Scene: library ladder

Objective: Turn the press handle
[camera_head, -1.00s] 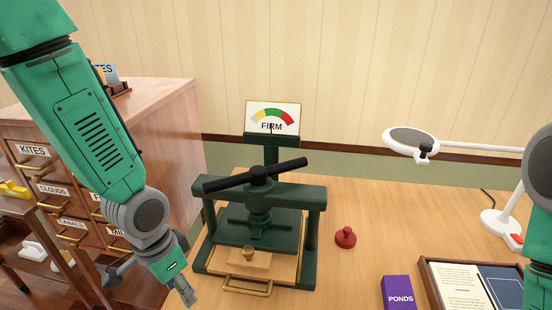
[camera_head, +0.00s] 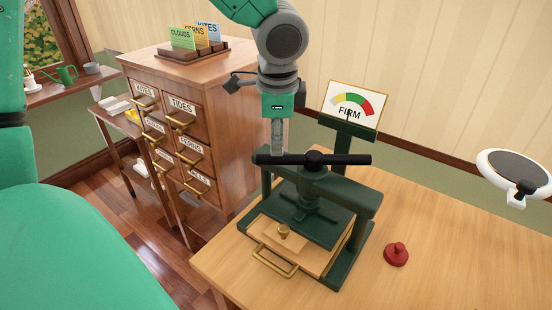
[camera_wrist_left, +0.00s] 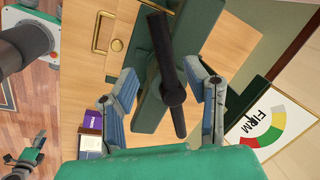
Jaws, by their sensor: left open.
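The press handle is a black bar (camera_head: 338,159) on a central hub atop the dark green press (camera_head: 368,205). It lies at an angle to the press crossbeam. My left gripper (camera_head: 277,140) points down at the handle's left end. In the left wrist view the handle (camera_wrist_left: 163,45) runs between the open fingers (camera_wrist_left: 160,78), with gaps on both sides; I see no clear grip. The gauge card (camera_head: 352,104) behind the press reads FIRM. A gripper that appears to be my right one (camera_wrist_left: 28,158) shows small in the left wrist view; its jaw state is unclear.
The wooden drawer cabinet (camera_head: 228,130) stands close left of the press. A red knobbed object (camera_head: 396,255) sits on the table (camera_head: 440,270) to the right. A white-rimmed lamp or magnifier (camera_head: 515,175) hangs at far right.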

